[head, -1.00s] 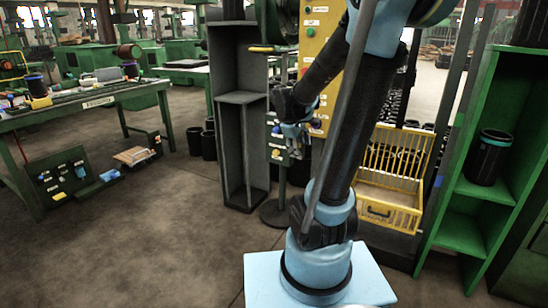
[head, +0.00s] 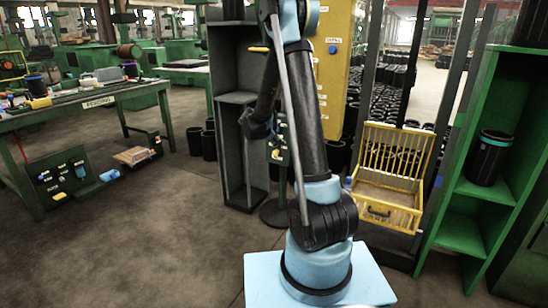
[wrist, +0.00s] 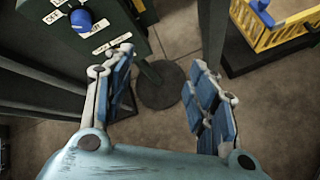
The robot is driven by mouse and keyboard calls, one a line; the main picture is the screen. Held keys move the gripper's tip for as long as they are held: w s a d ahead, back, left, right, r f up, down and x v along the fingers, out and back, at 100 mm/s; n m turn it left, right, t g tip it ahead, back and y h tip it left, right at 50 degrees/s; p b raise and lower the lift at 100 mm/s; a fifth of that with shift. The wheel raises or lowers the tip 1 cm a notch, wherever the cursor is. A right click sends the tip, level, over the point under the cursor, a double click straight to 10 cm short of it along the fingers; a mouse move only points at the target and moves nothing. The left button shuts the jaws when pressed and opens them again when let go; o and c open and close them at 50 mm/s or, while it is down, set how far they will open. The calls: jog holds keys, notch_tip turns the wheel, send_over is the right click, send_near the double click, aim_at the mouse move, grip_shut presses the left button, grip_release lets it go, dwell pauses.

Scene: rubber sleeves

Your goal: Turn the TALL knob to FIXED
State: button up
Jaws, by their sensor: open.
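A blue knob (wrist: 82,20) sits on a dark green control box (wrist: 112,28) at the top left of the wrist view. White labels surround it, too small and tilted to read surely, so I cannot tell whether it is the TALL knob. My gripper (wrist: 162,58) is open and empty, its blue-padded fingers apart, below and right of the knob and not touching it. In the head view my arm hides most of the control box and my gripper. A pale yellow knob (head: 276,154) shows there beside the arm. Another blue knob (head: 333,49) is on the yellow panel (head: 337,85).
A round pedestal base (wrist: 166,86) stands on the floor beyond my fingers. A yellow wire crate (head: 390,180) is to the right, a green shelf (head: 485,225) farther right. A tall grey shelf (head: 237,98) stands left of my arm. Floor at left is open.

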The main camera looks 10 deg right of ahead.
jog(key=w+a+f+n+t, duration=0.2)
jog(key=w+a+f+n, duration=0.2)
jog(key=w+f, duration=0.25)
jog(key=n+t, duration=0.1)
jog(key=n, duration=0.3)
send_near(275, 154)
jog(key=shift+h, duration=0.4)
jog(key=x, duration=0.9)
jog(key=shift+w+a+f, duration=0.2)
jog(key=shift+w+a, duration=0.05)
jog(key=c, duration=1)
